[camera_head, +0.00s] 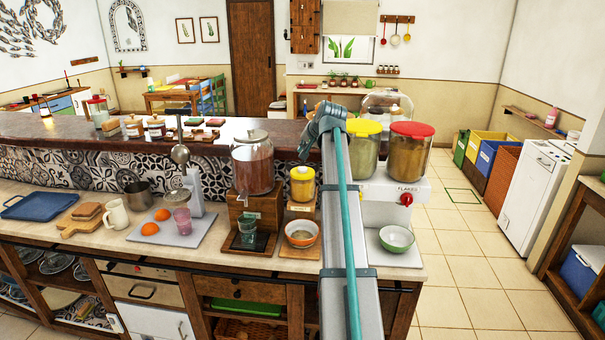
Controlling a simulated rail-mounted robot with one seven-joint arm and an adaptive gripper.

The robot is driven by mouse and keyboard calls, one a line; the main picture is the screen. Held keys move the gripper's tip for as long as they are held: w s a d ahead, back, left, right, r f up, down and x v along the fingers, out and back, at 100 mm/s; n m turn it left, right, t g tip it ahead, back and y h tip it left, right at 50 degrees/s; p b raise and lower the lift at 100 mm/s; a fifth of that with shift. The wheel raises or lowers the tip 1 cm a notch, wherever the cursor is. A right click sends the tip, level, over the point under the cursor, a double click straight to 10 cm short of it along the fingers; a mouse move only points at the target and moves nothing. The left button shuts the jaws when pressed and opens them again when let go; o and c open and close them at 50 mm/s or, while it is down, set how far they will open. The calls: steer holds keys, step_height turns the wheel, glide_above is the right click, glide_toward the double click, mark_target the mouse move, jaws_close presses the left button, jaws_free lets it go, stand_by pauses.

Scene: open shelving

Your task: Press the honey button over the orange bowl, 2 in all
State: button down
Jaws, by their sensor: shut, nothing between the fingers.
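The honey dispenser (302,185) is a small yellow jar on a wooden stand on the counter, between the big drink dispenser and my arm. Its button cannot be made out clearly. The orange bowl (301,241) stands upright below it on a wooden board; its inside looks dull and its contents are unclear. My grey arm rises from the bottom of the view, right of the bowl. My gripper (305,154) is at its far end, shut and empty, tips pointing down and left, seen just above the jar's lid. Whether it touches the jar cannot be told.
A drink dispenser (252,168) with a glass below stands left of the honey. Right of my arm are a cereal dispenser (409,150) with a red knob and a green-rimmed bowl (396,239). A grey tray (185,238) with oranges lies farther left. Floor is free at the right.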

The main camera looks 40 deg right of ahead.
mark_target(304, 169)
steer(key=shift+f+b, duration=0.6)
steer(key=shift+f, duration=1.5)
steer(key=shift+f, duration=0.1)
steer(key=shift+f, duration=0.35)
steer(key=shift+f+b, duration=0.3)
steer(key=shift+f, duration=0.35)
stand_by(0.8)
steer(key=shift+r, duration=0.1)
steer(key=shift+r+p, duration=0.6)
steer(key=shift+r, duration=0.4)
steer(key=shift+r, duration=0.1)
steer(key=shift+r+p, duration=1.25)
steer(key=shift+r, duration=1.15)
